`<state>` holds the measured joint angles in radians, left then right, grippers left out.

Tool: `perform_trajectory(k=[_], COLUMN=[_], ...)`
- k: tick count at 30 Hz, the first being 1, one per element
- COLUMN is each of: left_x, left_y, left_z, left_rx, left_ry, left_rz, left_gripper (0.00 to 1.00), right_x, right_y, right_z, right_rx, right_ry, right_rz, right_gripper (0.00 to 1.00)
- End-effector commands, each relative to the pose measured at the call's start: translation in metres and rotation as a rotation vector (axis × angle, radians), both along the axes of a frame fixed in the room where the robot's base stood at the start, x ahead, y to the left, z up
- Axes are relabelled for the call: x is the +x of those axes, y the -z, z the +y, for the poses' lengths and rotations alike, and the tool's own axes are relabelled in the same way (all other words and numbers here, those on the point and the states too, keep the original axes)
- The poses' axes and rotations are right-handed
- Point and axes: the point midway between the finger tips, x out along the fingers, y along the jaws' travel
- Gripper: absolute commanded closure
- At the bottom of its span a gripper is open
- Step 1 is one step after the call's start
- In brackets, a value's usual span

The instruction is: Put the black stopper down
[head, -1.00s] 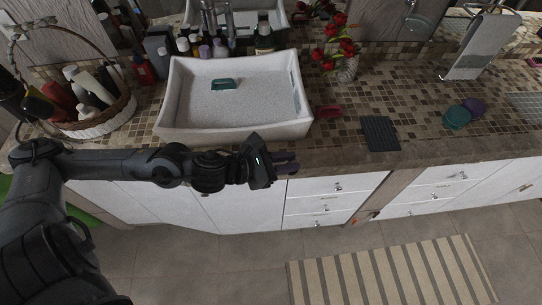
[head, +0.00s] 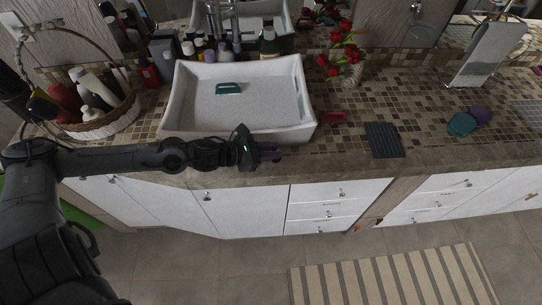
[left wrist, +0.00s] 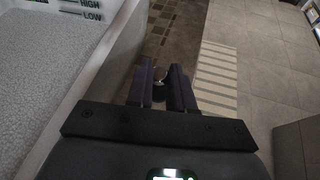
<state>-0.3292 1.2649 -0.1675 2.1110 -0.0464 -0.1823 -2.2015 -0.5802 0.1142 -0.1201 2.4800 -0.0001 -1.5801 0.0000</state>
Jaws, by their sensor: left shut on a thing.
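My left gripper (head: 272,155) is over the front edge of the counter, just in front of the white basin (head: 303,128). In the left wrist view its two fingers (left wrist: 161,92) are closed around a small dark thing, the black stopper (left wrist: 159,96), mostly hidden between the fingertips. The stopper cannot be made out in the head view. The basin's wall also shows at the left of the wrist view (left wrist: 95,85). My right gripper is in neither view.
A dark ribbed mat (head: 384,140) lies on the tiled counter (head: 415,115), right of a small red item (head: 333,118). Teal (head: 461,124) and purple (head: 480,115) round things lie farther right. A green piece (head: 229,88) is in the basin. A basket (head: 100,127) stands left.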

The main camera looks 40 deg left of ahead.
Motion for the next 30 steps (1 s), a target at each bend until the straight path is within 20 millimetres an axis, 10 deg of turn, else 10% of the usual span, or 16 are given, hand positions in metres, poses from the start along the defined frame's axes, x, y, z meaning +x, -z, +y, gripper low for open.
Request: perform_trajectory(k=[18,19,23,30], left_x=[0.0,0.0,0.0,0.0], left_y=[0.031,0.029,0.029,0.029], left_z=[-0.001,-0.001,-0.001,-0.001], left_rx=[0.0,0.001,0.0,0.0], left_ry=[0.001,0.001,0.001,0.001], left_rz=[0.0,0.0,0.001,0.001], left_gripper=[1.0,0.74,0.54,0.53], right_x=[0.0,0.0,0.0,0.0], right_y=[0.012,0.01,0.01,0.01], right_z=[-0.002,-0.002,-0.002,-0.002], right_rx=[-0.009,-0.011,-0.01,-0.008], right_ry=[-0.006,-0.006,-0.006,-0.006], right_rz=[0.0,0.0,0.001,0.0], right_gripper=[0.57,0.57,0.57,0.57])
